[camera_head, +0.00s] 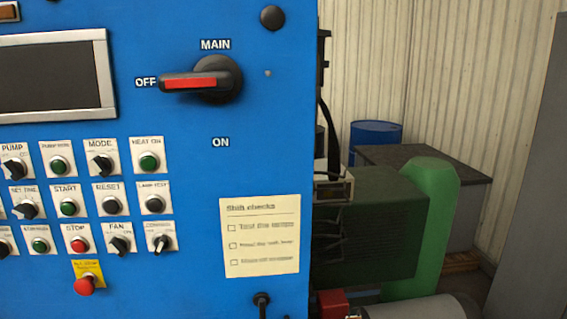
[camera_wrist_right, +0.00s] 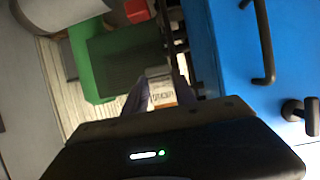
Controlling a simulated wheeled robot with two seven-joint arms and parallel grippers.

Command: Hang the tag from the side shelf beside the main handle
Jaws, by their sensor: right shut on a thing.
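The main handle (camera_head: 200,82) is black with a red bar on the blue cabinet front, pointing left at OFF. A small grey stud or hole (camera_head: 268,73) shows to the right of it; nothing hangs there. In the right wrist view my right gripper (camera_wrist_right: 162,92) is shut on a small pale tag (camera_wrist_right: 163,97) with reddish print, partly hidden by the fingers and gripper body. The tag's text is too small to read. My right gripper is not visible in the head view. My left gripper is in neither view.
The blue cabinet (camera_head: 130,300) carries several knobs and buttons and a paper check list (camera_head: 260,235). Right of it stand a green machine (camera_head: 425,205), a dark bench (camera_head: 430,158) and a blue drum (camera_head: 375,135). A black bar handle (camera_wrist_right: 264,45) protrudes from the cabinet in the wrist view.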

